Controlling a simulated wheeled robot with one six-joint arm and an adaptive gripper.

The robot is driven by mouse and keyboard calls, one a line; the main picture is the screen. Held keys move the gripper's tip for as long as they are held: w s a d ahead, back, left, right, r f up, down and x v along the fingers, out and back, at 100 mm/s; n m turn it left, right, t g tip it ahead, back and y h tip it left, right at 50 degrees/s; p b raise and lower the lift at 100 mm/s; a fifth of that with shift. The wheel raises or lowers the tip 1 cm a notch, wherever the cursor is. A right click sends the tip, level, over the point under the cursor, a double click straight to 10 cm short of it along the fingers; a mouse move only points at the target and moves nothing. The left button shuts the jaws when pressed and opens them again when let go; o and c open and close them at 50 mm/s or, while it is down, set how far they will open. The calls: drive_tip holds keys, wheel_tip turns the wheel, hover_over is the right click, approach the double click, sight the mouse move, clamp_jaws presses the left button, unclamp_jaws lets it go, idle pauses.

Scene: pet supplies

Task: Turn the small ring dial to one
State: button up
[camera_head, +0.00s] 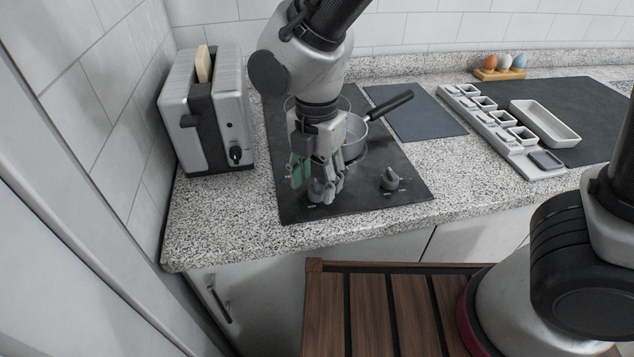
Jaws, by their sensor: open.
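The dial markings are too small to read, and I cannot tell which dial is for the small ring.
A pan (354,135) with a dark handle stands on the cooktop just behind my gripper. A toaster (224,110) with bread stands at the left. A dark board (415,112), a tray of small dishes (528,168) and an egg holder (499,74) are to the right.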

drive_tip(key=shift+f, duration=0.75)
drive_tip(key=c, duration=1)
drive_tip(key=shift+m, duration=0.4)
drive_tip(key=m, duration=0.6)
drive_tip(key=shift+m, duration=0.3)
drive_tip(key=m, duration=0.6)
drive_tip(key=shift+m, duration=0.4)
